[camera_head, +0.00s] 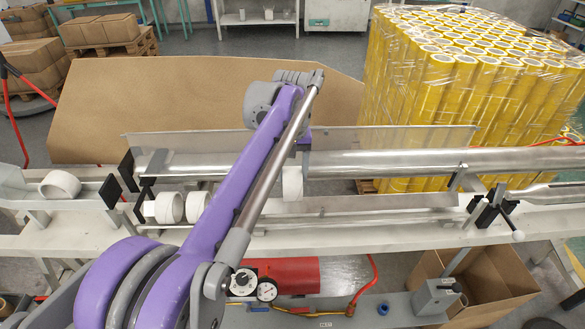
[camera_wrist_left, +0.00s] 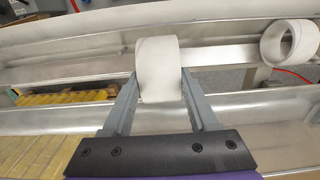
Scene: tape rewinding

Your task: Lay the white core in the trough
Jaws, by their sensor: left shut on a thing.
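My left gripper (camera_head: 302,160) points down over the machine and is shut on a white core (camera_head: 292,184), a short white ring. In the left wrist view the fingers of my left gripper (camera_wrist_left: 158,80) flank the held white core (camera_wrist_left: 157,62) on both sides. The core is over the long metal trough (camera_head: 385,204); I cannot tell whether it touches the trough. Two more white cores, one (camera_head: 168,207) and another (camera_head: 198,205), lie at the trough's left part. One loose core also shows in the left wrist view (camera_wrist_left: 290,42). My right gripper is not in view.
Another white core (camera_head: 60,185) lies on the rail at the far left. A shiny metal roller (camera_head: 390,163) runs behind the trough. Wrapped yellow rolls (camera_head: 440,90) stand at the back right. A cardboard box (camera_head: 485,280) and a red cylinder (camera_head: 285,275) are in front.

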